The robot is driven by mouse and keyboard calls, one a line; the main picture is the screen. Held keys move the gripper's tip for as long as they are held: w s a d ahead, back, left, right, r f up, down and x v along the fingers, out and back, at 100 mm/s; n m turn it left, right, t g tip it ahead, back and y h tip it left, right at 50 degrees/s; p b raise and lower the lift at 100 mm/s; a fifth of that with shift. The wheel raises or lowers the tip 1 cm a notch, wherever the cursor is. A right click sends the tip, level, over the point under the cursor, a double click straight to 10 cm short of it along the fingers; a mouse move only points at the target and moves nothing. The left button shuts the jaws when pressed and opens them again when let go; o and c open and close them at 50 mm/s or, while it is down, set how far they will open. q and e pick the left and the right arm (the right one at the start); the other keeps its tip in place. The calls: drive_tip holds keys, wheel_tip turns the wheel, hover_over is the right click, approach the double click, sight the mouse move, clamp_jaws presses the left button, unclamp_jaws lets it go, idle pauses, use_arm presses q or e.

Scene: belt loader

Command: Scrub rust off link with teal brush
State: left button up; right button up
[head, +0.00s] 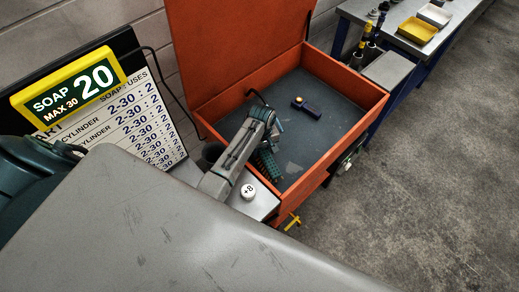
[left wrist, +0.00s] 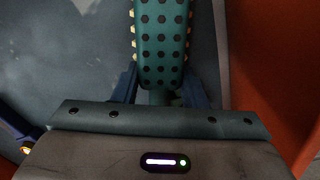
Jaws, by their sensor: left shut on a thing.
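The teal brush (head: 267,164) is inside the orange box, below my left gripper (head: 271,143). In the left wrist view the brush (left wrist: 161,40) shows its dotted teal face, with pale bristle tufts along both sides. The left gripper (left wrist: 160,88) is shut on the brush near its base. A dark blue piece with a yellow end (head: 306,106) lies on the box floor, farther back. I cannot make out a rusty link for certain in either view. My right gripper is not in view.
The orange box (head: 352,121) has its lid (head: 235,55) up and a mostly bare grey floor. A sign (head: 70,88) reading SOAP 20 stands at left. A white "+8" button (head: 248,191) sits in front of the box. A yellow tray (head: 417,31) is on the back bench.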

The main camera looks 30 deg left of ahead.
use_arm(q)
drive_tip(key=shift+s+d, duration=0.3)
drive_tip(key=shift+d, duration=0.1)
drive_tip(key=shift+s+a+f, duration=0.1)
drive_tip(key=shift+s+a, duration=0.2)
drive_tip(key=shift+s, duration=0.5)
drive_tip(key=shift+s+a, duration=0.25)
drive_tip(key=shift+s, duration=0.5)
drive_tip(key=shift+s+f, duration=0.15)
drive_tip(key=shift+f, duration=0.05)
drive_tip(key=shift+r, duration=0.5)
drive_tip(key=r, duration=0.5)
drive_tip(key=shift+s+a, duration=0.1)
drive_tip(key=shift+s, duration=0.2)
drive_tip(key=shift+w+r, duration=0.2)
drive_tip(key=shift+r, duration=0.15)
drive_tip(key=shift+r, duration=1.4)
